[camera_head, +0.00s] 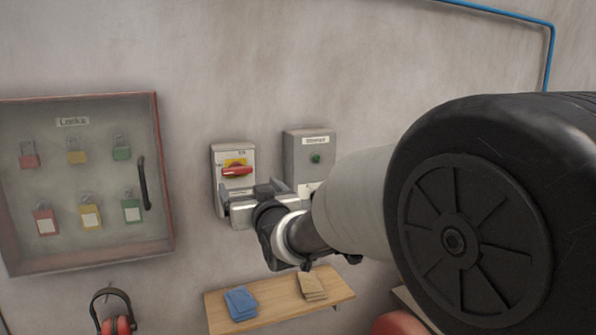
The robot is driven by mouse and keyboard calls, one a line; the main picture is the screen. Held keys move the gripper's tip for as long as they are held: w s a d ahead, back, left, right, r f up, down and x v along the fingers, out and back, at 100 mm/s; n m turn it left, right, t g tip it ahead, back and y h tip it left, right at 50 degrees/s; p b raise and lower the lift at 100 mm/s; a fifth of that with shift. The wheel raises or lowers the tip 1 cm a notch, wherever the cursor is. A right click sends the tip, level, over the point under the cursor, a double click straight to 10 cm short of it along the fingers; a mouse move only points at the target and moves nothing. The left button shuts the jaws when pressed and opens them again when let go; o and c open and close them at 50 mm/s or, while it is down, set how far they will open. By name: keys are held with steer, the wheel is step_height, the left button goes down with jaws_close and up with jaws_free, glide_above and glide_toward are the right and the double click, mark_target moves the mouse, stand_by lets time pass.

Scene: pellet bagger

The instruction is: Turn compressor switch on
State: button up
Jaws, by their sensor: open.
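A grey switch box (217,158) is on the wall in the middle of the head view. It carries a red rotary handle (237,171) on a yellow plate, and the handle lies roughly horizontal. The label at the box's lower part is too small to read. My gripper (238,205) is just in front of the lower part of this box, below the red handle. It is open and I see nothing between its fingers. My gripper and arm hide the box's lower right. Whether the fingers touch the box I cannot tell.
A lock cabinet (156,150) with several padlocks hangs at left. A wooden shelf (275,307) is below, with blue cloths (241,304). Ear muffs (116,325) hang lower left.

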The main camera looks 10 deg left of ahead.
mark_target(238, 172)
steer(key=p+x, duration=0.2)
steer(key=x, duration=1)
steer(key=shift+w, duration=0.2)
steer(key=c, duration=1.1)
